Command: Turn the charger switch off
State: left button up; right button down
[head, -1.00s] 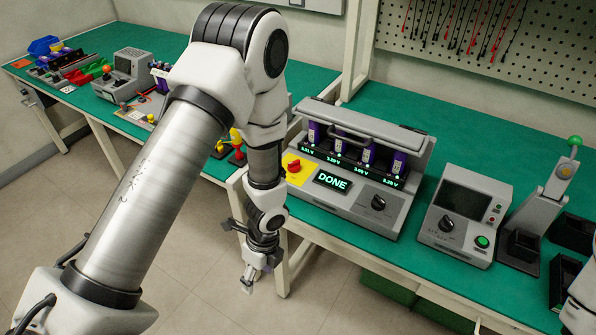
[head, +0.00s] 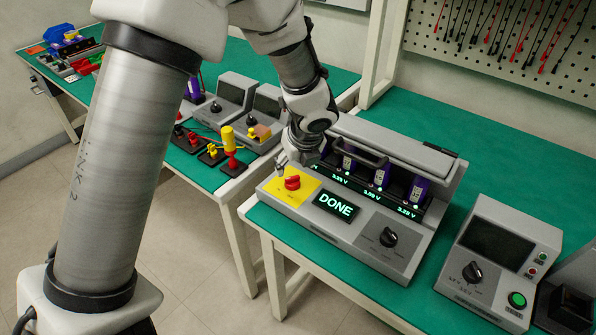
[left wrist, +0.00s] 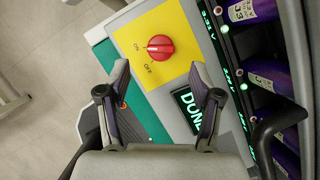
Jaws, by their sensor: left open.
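The charger (head: 335,225) is a grey box with a lit DONE display and purple battery cells in its slots. Its switch is a red knob (head: 292,182) on a yellow plate at its left front. In the left wrist view the red knob (left wrist: 160,47) has a pale mark that seems to point toward the ON label; OFF is printed below it. My left gripper (head: 281,165) is just behind and above the knob in the head view. In the left wrist view its fingers (left wrist: 160,80) are spread apart, empty, with the knob beyond their tips. My right gripper is out of view.
A grey tester (head: 497,255) with a green button stands to the right on the green bench. A second bench (head: 215,175) at the left holds yellow and red parts and grey devices. The charger's black dial (head: 388,237) is on its right front.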

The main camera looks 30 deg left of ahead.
aim_at(292, 177)
pick_arm(q)
jog(key=b+x, duration=0.1)
jog(key=x, duration=0.5)
jog(key=shift+w+f+b, duration=0.2)
jog(key=shift+f+b, duration=0.05)
jog(key=shift+b, duration=0.15)
jog(key=shift+s+r, duration=0.15)
jog(key=shift+s, duration=0.05)
jog(key=shift+w, duration=0.1)
jog(key=c, duration=1.1)
jog(key=shift+c, duration=0.2)
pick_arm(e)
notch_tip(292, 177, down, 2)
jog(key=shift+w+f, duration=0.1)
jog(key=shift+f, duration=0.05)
